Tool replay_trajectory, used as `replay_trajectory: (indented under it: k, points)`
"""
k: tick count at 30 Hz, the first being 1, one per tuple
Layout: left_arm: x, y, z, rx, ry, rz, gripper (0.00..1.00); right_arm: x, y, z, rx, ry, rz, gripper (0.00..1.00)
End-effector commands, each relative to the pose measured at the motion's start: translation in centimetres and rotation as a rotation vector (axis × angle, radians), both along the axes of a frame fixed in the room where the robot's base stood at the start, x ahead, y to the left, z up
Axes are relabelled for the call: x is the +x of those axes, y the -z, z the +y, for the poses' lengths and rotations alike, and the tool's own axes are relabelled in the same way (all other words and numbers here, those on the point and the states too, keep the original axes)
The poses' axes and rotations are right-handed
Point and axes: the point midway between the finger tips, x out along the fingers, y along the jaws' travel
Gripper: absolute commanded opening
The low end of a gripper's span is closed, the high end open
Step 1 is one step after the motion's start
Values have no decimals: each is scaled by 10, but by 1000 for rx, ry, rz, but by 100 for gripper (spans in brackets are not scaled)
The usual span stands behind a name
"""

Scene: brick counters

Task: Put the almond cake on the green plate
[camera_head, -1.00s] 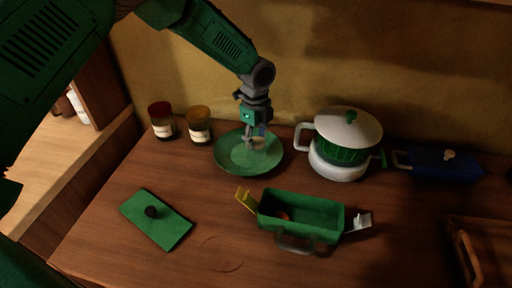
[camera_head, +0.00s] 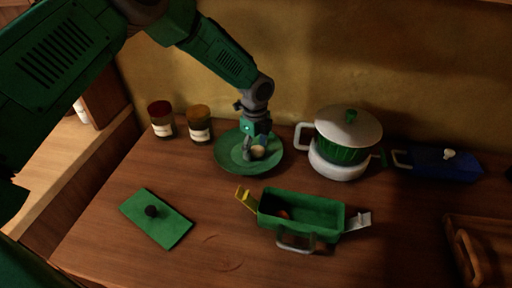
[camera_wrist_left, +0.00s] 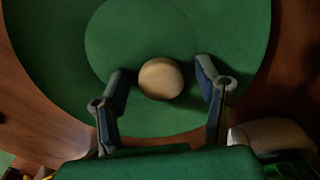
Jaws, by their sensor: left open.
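The almond cake (camera_head: 258,152), a small round pale-beige piece, rests on the green plate (camera_head: 224,160). In the left wrist view the cake (camera_wrist_left: 160,78) sits on the inner part of the plate (camera_wrist_left: 235,25). My left gripper (camera_head: 254,150) is low over the plate. In the left wrist view its two fingers (camera_wrist_left: 160,88) are spread, one on each side of the cake, with gaps between. My right gripper is not in view.
Two jars (camera_head: 162,120) (camera_head: 199,124) stand left of the plate. A white-and-green pot (camera_head: 345,135) stands to its right. An open green box (camera_head: 300,208) is in front, with a flat green lid (camera_head: 157,218) at left. A blue container (camera_head: 440,163) and a wooden tray (camera_head: 490,232) are right.

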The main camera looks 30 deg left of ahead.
Motion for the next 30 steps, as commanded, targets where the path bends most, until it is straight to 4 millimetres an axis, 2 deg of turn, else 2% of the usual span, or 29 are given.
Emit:
replay_trajectory:
  k: [5, 15, 21, 25, 30]
  points:
    - [1, -11, 0, -1, 0, -3, 58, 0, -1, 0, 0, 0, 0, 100]
    - [0, -81, 1, -1, 0, -3, 58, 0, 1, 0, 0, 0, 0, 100]
    - [0, -111, 0, -1, 0, -1, 58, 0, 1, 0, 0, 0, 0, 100]
    - [-1, -120, 0, -1, 1, 1, 58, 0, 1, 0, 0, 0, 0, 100]
    - [-1, -122, 0, -1, 1, 2, 58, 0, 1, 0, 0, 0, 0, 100]
